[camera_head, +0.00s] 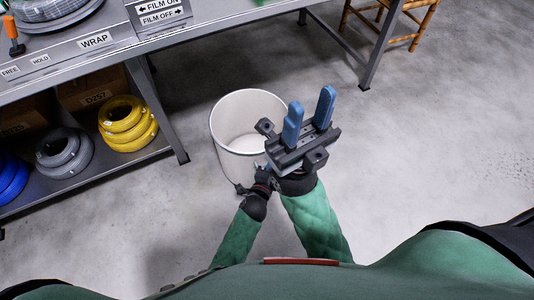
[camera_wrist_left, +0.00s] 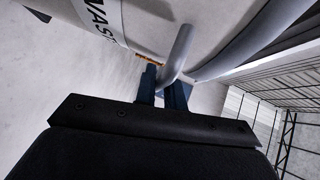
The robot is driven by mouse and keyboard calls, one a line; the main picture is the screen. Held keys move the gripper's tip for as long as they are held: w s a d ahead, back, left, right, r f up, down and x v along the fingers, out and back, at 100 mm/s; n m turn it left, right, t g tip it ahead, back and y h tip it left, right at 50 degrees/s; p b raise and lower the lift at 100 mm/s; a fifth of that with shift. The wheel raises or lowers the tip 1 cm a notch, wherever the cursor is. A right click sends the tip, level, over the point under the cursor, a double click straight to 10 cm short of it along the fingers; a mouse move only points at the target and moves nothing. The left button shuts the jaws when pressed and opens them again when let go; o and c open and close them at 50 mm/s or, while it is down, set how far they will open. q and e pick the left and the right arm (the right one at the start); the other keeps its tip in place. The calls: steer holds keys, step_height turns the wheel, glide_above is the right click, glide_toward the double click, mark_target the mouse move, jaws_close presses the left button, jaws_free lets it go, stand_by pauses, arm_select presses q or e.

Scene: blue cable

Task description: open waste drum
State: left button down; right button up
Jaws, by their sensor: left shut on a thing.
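The waste drum (camera_head: 226,152) is a pale round drum on the floor in the middle of the head view. Its top looks open, with a pale inside. In the left wrist view the drum (camera_wrist_left: 150,20) shows its side, part of a dark-lettered label and a grey rim. My left gripper (camera_wrist_left: 163,85) is shut on a bent grey lever (camera_wrist_left: 181,48) at the drum's rim. In the head view the left gripper is mostly hidden beside the drum. My right gripper (camera_head: 310,102) has two blue fingers apart, empty, in front of the drum's right side.
A grey workbench (camera_head: 100,57) stands at the left, with a WRAP label and coiled cable on top. Its lower shelf holds yellow (camera_head: 128,123), grey (camera_head: 64,152) and blue coils. A wooden stool (camera_head: 395,22) stands at the top right. The floor right of the drum is clear.

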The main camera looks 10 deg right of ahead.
arm_select(q)
steer(key=shift+s+d, duration=0.1)
steer(key=shift+s, duration=0.3)
steer(key=c, duration=1.5)
jaws_free()
steer(key=p+v, duration=0.1)
steer(key=v, duration=0.7)
steer(key=shift+w, duration=0.1)
